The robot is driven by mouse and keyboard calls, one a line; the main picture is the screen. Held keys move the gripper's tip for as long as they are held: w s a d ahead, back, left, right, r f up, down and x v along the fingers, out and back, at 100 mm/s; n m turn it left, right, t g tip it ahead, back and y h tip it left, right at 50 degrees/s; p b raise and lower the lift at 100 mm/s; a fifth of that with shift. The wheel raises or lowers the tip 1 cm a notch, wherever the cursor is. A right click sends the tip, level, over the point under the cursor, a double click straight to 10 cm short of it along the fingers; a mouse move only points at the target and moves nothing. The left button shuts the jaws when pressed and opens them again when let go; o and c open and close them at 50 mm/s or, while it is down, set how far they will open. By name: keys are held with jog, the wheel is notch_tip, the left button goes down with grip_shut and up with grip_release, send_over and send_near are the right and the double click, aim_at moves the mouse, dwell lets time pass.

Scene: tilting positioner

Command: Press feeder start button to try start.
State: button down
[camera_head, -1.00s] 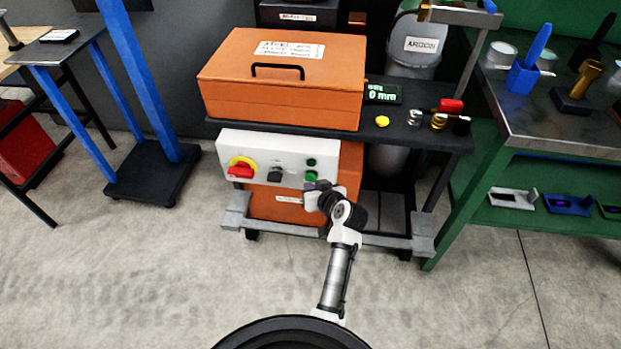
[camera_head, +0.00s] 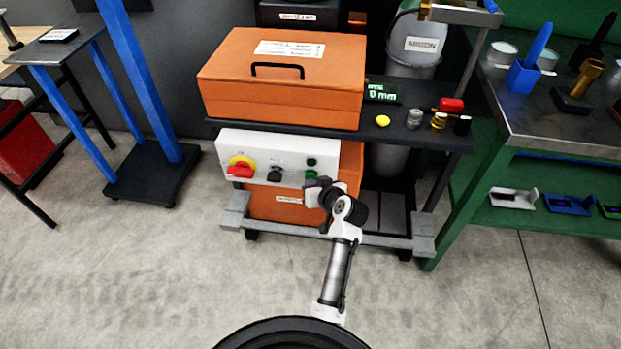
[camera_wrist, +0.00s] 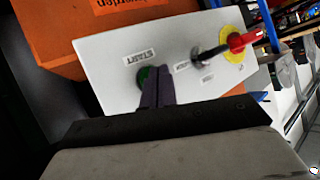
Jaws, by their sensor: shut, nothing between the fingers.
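The white control panel (camera_head: 230,150) is on the front of the orange feeder cabinet. Its green start button (camera_head: 311,174) is at the lower right of the panel, below a second dark green round element (camera_head: 311,162). In the wrist view the green button (camera_wrist: 144,76) shows beside the START label (camera_wrist: 140,57), partly hidden by my fingers. My gripper (camera_head: 318,184) is shut and empty, right at the button. In the wrist view its fingertips (camera_wrist: 157,74) overlap the button's right side; I cannot tell whether they touch it.
A black selector switch (camera_head: 274,174) and a red rotary handle (camera_head: 240,171) on a yellow disc sit left of the button. Above is a dark shelf (camera_head: 405,133) with an orange lidded box (camera_head: 280,85). A green bench (camera_head: 470,170) stands right. The floor in front is clear.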

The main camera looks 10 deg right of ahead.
jog(key=shift+w+d, duration=0.1)
jog(key=shift+w, duration=0.2)
jog(key=shift+s, duration=0.15)
dwell(0.4)
jog(key=shift+s+a, duration=0.3)
jog(key=shift+s, duration=0.4)
jog(key=s, duration=0.1)
jog(key=s+a+p, duration=0.1)
jog(key=s, duration=0.2)
jog(key=shift+s+a, duration=0.25)
jog(key=shift+s, duration=0.15)
dwell(0.5)
